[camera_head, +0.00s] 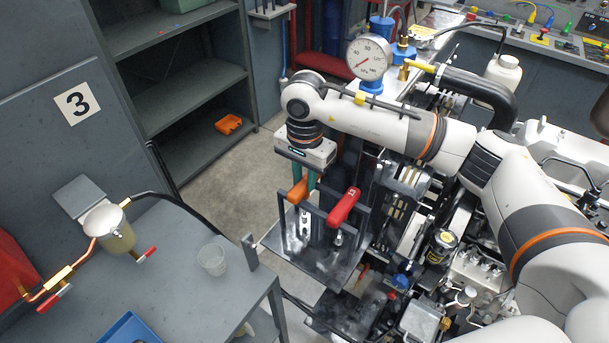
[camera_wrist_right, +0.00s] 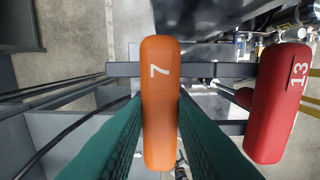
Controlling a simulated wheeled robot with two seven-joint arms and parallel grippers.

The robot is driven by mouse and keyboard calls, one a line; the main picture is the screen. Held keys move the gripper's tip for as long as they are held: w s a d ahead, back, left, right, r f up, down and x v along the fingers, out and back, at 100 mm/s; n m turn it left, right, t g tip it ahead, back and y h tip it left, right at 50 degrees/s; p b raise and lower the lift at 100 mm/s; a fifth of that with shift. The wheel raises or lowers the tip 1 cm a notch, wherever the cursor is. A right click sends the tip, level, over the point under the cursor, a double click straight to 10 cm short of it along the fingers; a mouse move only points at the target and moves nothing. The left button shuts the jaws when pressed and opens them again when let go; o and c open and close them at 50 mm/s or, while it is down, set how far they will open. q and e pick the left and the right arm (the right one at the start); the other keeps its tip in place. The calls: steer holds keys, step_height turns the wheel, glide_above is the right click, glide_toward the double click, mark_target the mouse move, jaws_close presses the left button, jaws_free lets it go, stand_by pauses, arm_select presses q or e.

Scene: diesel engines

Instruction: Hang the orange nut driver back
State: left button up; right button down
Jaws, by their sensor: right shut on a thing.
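The orange nut driver (camera_head: 297,192), marked 7, is held by its handle between the green fingers of my right gripper (camera_head: 305,178). In the right wrist view the orange handle (camera_wrist_right: 159,100) lies between the two fingers, over the dark bars of the rack (camera_wrist_right: 210,70). In the head view it is at the left end of the dark rack (camera_head: 364,222). Its shaft is mostly hidden, and I cannot tell whether it sits in the rack. A red nut driver (camera_head: 344,207), marked 13, hangs in the rack to the right; it also shows in the right wrist view (camera_wrist_right: 279,103). My left gripper is out of view.
The diesel engine (camera_head: 445,245) stands right of the rack. A pressure gauge (camera_head: 369,57) rises behind my right arm. A grey bench (camera_head: 170,290) with a clear cup (camera_head: 212,259) is at the left. Open floor (camera_head: 235,180) lies between shelf and rack.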

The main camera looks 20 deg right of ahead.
mark_target(305, 181)
steer(key=c, duration=0.8)
jaws_free()
steer(key=shift+o, duration=0.2)
steer(key=shift+r, duration=0.2)
steer(key=shift+r+p, duration=0.4)
steer(key=shift+r, duration=1.2)
step_height(305, 181, up, 6)
steer(key=shift+f+p, duration=0.1)
steer(key=shift+p, duration=0.75)
